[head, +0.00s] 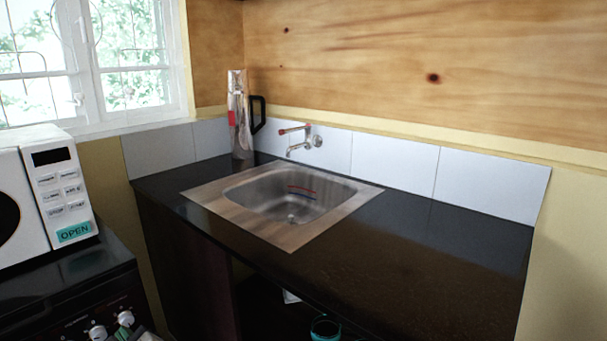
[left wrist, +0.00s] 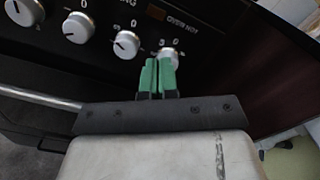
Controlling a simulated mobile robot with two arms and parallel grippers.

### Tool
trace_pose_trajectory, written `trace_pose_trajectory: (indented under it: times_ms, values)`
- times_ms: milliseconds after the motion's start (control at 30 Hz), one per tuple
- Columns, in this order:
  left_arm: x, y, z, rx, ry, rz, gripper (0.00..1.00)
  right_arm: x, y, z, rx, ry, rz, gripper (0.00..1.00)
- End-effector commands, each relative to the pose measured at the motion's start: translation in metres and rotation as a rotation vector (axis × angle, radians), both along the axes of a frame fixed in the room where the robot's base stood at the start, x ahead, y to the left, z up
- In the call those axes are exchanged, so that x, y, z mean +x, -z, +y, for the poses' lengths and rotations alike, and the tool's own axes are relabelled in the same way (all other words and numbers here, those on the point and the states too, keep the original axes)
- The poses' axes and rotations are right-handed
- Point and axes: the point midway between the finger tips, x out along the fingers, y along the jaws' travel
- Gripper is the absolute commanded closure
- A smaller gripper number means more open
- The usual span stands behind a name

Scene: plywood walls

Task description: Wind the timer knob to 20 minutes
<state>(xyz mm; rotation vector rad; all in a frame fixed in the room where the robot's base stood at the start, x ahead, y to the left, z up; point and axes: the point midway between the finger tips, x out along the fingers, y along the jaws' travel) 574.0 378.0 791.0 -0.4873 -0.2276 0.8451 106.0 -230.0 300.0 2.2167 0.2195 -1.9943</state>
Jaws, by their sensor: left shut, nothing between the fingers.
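The black oven front (left wrist: 215,45) carries a row of white knobs in the left wrist view. The rightmost knob (left wrist: 169,52) is partly hidden behind my left gripper (left wrist: 158,64), whose green fingers are shut and empty. The fingertips overlap this knob's lower edge; I cannot tell if they touch it. Beside it are a second knob (left wrist: 127,43), a third (left wrist: 80,27) and one at the corner (left wrist: 25,11). No label that I can read names the timer. In the head view, the green fingertips (head: 125,318) show at the bottom left, beside a knob (head: 97,333). My right gripper is out of view.
A metal handle bar (left wrist: 40,97) runs below the knobs at left. A white microwave (head: 25,195) stands on the black stove top (head: 75,270). To the right is a dark counter (head: 430,240) with a sink (head: 290,195) and a tall silver flask (head: 240,120).

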Motion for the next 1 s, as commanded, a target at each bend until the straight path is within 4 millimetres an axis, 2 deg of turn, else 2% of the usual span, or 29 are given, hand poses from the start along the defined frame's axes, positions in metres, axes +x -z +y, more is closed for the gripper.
trace_pose_trajectory:
  times_ms: [333,667,733,867,1000]
  values:
    - [-0.004,0.001,-0.005,-0.001,0.001,0.000,1.00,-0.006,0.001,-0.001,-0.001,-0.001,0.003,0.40]
    - [-0.004,0.001,-0.005,-0.009,0.001,-0.011,0.49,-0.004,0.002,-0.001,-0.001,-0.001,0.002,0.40]
    - [-0.003,0.001,-0.005,-0.033,0.001,-0.046,0.40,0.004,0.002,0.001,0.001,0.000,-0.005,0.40]
    - [-0.002,-0.001,-0.007,-0.136,0.001,-0.198,0.40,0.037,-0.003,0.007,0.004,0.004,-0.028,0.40]
    - [-0.001,-0.005,-0.011,-0.312,0.008,-0.435,0.40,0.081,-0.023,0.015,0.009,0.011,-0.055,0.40]
